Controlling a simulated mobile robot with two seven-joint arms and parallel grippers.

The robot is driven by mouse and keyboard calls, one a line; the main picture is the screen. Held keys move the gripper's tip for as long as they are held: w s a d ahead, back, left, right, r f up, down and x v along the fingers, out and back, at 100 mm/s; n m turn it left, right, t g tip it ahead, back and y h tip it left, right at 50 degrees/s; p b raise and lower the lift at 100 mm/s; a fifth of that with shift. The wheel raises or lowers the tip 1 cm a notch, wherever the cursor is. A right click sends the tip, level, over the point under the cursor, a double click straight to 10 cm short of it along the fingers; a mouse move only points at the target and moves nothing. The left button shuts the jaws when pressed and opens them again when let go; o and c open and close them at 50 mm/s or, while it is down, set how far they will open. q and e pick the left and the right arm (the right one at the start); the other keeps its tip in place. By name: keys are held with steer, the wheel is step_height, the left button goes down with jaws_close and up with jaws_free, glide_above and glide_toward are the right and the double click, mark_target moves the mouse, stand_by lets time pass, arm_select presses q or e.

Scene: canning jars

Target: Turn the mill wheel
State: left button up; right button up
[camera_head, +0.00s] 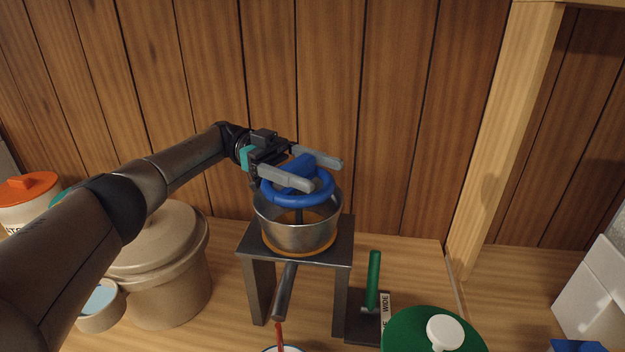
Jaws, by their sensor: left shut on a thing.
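The mill stands in the middle: a metal bowl (290,236) on a dark metal stand (343,286), with a spout (286,290) slanting down at the front. The blue mill wheel (284,200) sits over the bowl's top, and its centre shaft goes down into the bowl. My left gripper (322,172) reaches in from the left, above the wheel. Its two fingers are shut on a raised blue part of the wheel between them. My right gripper is not in view.
A large beige lidded pot (165,270) and a small bowl (100,305) stand at the left, near an orange-lidded container (28,190). A green handle (374,280) stands right of the mill, near a green lid (405,335). A wooden post (505,130) rises at right.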

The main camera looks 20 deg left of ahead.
arm_select(q)
steer(key=shift+d, duration=0.1)
stand_by(0.4)
steer(key=o, duration=1.1)
steer(key=shift+d+r, duration=0.1)
step_height(320, 180, up, 20)
steer(key=p, duration=0.3)
